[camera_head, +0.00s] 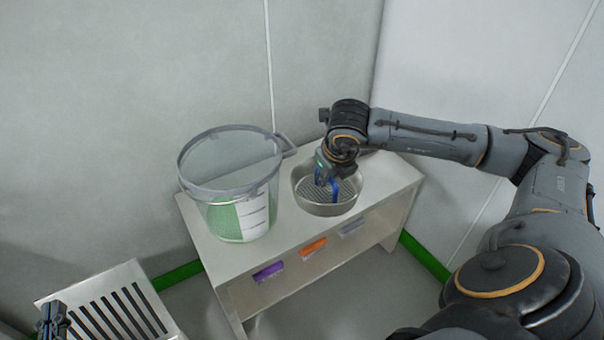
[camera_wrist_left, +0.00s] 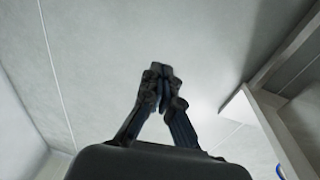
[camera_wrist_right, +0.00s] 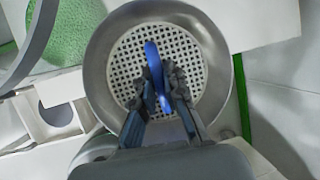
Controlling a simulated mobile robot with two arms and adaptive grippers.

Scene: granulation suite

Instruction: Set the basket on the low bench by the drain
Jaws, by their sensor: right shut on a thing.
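The basket (camera_head: 328,206) is a round metal pan with a perforated bottom and a blue handle (camera_wrist_right: 155,70). It is at the right part of a white table; I cannot tell whether it touches the top. My right gripper (camera_head: 328,178) is above the basket, shut on the blue handle; the right wrist view also shows this grip (camera_wrist_right: 160,92). My left gripper (camera_head: 53,318) is at the lower left of the head view, away from the basket. In the left wrist view its fingertips (camera_wrist_left: 158,75) meet with nothing between them. A white slatted top (camera_head: 118,308), possibly the low bench, is at lower left.
A large clear bucket (camera_head: 228,190) with green contents stands left of the basket on the white table (camera_head: 290,238). Walls stand close behind. Floor shows between the table and slatted top.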

